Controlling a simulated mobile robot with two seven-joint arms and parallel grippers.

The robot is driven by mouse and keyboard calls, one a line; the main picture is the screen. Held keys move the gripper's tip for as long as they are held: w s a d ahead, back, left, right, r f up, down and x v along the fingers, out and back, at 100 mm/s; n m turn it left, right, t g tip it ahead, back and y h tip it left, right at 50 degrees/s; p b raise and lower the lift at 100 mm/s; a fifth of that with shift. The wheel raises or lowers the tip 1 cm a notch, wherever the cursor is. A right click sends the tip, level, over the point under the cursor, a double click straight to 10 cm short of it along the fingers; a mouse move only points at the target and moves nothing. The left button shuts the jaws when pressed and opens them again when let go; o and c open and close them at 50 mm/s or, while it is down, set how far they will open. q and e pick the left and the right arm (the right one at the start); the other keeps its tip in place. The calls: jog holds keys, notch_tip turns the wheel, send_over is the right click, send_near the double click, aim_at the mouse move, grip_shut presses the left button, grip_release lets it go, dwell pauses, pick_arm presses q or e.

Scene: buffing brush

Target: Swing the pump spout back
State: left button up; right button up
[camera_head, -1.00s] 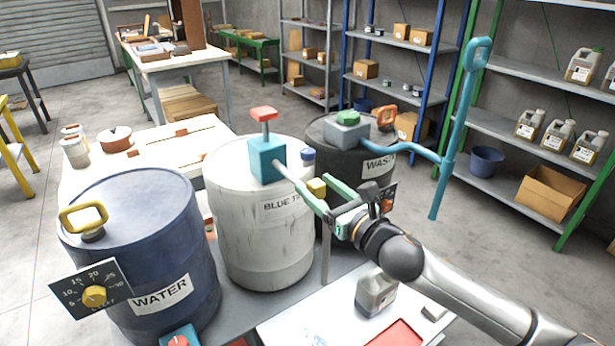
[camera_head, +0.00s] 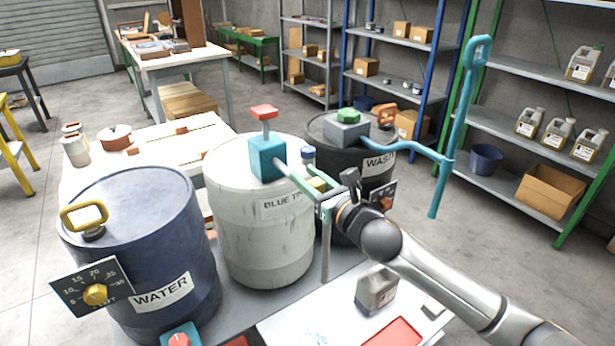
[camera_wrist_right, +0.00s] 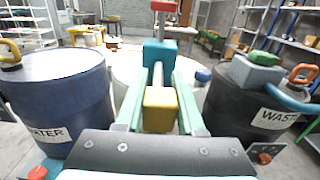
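The teal pump head (camera_head: 267,158) with a red handle (camera_head: 264,112) stands on the white blue-labelled drum (camera_head: 250,210). Its thin grey spout points towards me and ends in a yellow block (camera_wrist_right: 160,109). In the head view the green fingers of my right gripper (camera_head: 303,182) lie along the spout and hide most of it. In the right wrist view the fingers of my right gripper (camera_wrist_right: 160,85) are apart, one on each side of the spout and yellow block. The block sits close between them; I see no clear grip. My left gripper is out of view.
The blue WATER drum (camera_head: 140,240) stands to the left and the dark WASTE drum (camera_head: 365,195) to the right. A teal curved handle (camera_head: 452,145) rises from the right side.

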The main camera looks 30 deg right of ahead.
grip_shut()
dwell(0.9)
